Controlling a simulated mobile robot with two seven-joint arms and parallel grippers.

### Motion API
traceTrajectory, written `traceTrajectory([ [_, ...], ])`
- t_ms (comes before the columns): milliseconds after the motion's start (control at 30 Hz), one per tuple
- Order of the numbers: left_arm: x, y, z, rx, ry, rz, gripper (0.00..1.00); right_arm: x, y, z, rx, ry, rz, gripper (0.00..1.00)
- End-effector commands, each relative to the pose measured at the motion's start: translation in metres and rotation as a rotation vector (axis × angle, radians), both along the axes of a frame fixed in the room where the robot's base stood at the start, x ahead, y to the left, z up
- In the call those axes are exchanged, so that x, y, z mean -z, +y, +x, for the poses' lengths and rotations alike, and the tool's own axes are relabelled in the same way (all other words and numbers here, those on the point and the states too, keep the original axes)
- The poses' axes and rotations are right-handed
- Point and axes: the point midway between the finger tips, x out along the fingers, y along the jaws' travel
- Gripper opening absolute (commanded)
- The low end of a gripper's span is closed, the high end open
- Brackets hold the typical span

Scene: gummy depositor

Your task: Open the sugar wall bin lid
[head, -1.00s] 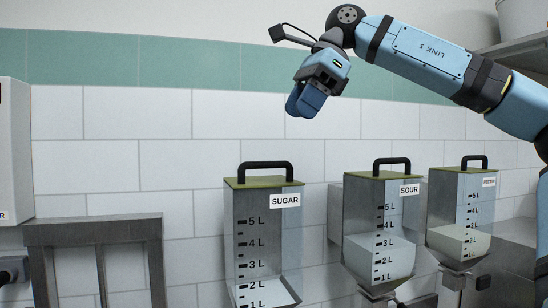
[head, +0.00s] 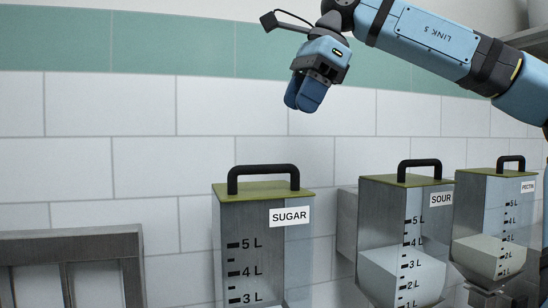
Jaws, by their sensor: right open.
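The sugar bin (head: 245,240) is a clear, metal-backed wall bin with a white SUGAR label and a litre scale. Its olive-green lid (head: 262,192) lies flat and closed on top, with a black arched handle (head: 263,169). My right gripper (head: 305,106) hangs above and slightly right of the handle, clear of it, with blue fingers pointing down. It is open and holds nothing. The lower part of the bin is cut off by the picture's bottom edge. My left gripper is not in view.
The sour bin (head: 378,235) and the pectin bin (head: 480,220) stand to the right, both with lids closed and pale contents. A grey metal frame (head: 75,238) is at lower left.

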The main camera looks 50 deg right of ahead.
Motion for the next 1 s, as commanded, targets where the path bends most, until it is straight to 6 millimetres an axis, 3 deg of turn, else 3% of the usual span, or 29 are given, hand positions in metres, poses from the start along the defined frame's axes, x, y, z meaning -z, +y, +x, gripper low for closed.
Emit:
traceTrajectory([
  [300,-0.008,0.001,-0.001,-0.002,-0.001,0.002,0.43,0.062,0.016,0.024,-0.001,0.004,0.000,0.43],
  [500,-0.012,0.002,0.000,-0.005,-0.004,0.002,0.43,0.089,0.024,0.034,-0.001,0.002,0.000,0.43],
  [700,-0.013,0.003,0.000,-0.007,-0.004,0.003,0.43,0.100,0.027,0.038,0.001,0.001,0.001,0.43],
  [967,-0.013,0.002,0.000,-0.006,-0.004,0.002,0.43,0.101,0.027,0.038,0.001,0.000,0.000,0.43],
  [1000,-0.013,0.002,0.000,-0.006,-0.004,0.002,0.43,0.101,0.027,0.038,0.001,0.000,0.000,0.34],
])
